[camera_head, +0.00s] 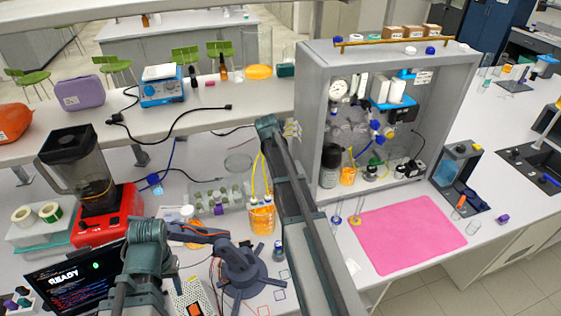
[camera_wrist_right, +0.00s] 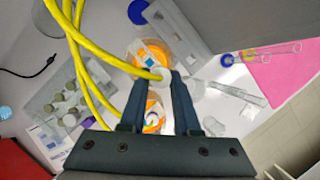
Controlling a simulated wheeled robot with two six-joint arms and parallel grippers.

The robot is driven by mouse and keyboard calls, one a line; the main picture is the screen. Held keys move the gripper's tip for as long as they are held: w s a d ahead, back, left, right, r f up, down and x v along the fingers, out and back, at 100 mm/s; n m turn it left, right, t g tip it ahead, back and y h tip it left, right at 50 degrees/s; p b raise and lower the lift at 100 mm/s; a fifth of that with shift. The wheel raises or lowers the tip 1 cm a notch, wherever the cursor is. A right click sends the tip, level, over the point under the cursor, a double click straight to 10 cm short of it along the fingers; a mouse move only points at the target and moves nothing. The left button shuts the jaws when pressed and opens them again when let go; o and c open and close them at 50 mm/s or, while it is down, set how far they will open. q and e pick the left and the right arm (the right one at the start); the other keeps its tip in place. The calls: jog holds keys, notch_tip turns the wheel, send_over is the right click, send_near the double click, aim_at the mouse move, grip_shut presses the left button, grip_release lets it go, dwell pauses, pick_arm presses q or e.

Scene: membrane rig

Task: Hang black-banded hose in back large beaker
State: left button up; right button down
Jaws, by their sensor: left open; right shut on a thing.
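In the right wrist view, my right gripper (camera_wrist_right: 159,80) is shut on a yellow hose (camera_wrist_right: 107,57) near its pale end, over orange-filled beakers. One beaker (camera_wrist_right: 148,50) shows beyond the fingertips and another (camera_wrist_right: 154,118) between the fingers. A second yellow hose runs beside the held one. I cannot see a black band. In the head view, yellow hose (camera_head: 264,172) comes down to an orange beaker (camera_head: 262,221), and my right forearm hides the right gripper.
A vial rack (camera_head: 216,196) stands left of the beaker. A red blender (camera_head: 105,215) is farther left. The grey rig cabinet (camera_head: 308,110) stands behind and right. A clear pink mat (camera_head: 411,235) lies at right, with slim glassware (camera_head: 355,219) at its left edge.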

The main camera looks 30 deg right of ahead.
jog(key=shift+f, duration=0.4)
pick_arm(q)
jog(key=shift+w+f, duration=0.1)
jog(key=shift+f, duration=0.3)
jog(key=shift+f+b, duration=0.2)
jog(key=shift+b, duration=0.1)
pick_arm(e)
jog(key=shift+f, duration=0.2)
pick_arm(q)
notch_tip(320, 180, down, 9)
jog(key=b, duration=0.8)
jog(key=shift+b, duration=0.4)
pick_arm(e)
notch_tip(320, 180, down, 9)
jog(key=shift+r, duration=0.15)
jog(key=shift+f, duration=0.2)
jog(key=c, duration=0.6)
grip_release()
jog(key=shift+o, duration=0.2)
jog(key=shift+r, duration=0.1)
